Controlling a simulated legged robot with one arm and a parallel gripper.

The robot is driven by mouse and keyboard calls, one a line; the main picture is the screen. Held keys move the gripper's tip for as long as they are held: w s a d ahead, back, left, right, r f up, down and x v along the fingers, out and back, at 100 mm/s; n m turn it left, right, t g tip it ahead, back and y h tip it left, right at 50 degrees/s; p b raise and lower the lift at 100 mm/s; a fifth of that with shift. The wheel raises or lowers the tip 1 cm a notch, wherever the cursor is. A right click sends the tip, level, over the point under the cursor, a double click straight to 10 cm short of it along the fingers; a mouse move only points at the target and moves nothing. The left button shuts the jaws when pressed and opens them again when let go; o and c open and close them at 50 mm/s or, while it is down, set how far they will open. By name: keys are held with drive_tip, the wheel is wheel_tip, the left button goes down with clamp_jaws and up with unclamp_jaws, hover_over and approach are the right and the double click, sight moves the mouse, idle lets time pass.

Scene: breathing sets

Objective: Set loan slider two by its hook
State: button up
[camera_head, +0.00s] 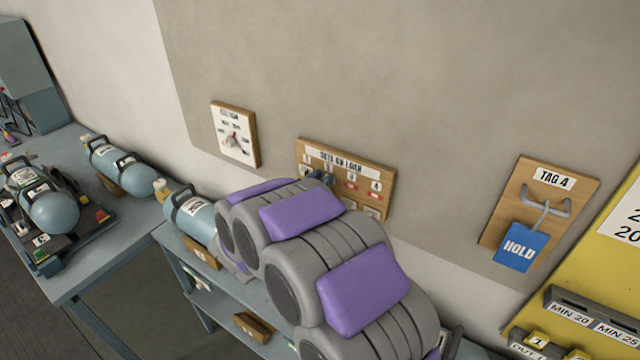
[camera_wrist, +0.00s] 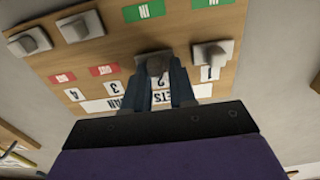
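The wooden loan board (camera_head: 385,187) hangs on the wall in the head view; in the close, upside-down wrist view it shows the numbers 1 to 4. Loan slider two (camera_wrist: 154,60) has a grey knob and sits by label 2, level with slider one (camera_wrist: 213,54). Sliders three (camera_wrist: 80,26) and four (camera_wrist: 30,41) sit farther from their numbers, with red labels showing. My gripper (camera_wrist: 158,76) has its parted fingers on both sides of slider two's knob. Whether they press on it cannot be told. In the head view my arm partly covers the board.
A dial board (camera_head: 234,134) hangs left of the loan board. A TAG 4 board (camera_head: 540,208) with a blue HOLD tag (camera_head: 520,247) hangs to the right. A yellow panel (camera_head: 610,270) is at far right.

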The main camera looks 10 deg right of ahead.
drive_tip(key=o, duration=0.3)
drive_tip(key=shift+f, duration=0.15)
drive_tip(key=shift+s, duration=0.1)
drive_tip(key=p+v, duration=0.1)
drive_tip(key=v, duration=1.6)
drive_tip(key=shift+a, duration=0.25)
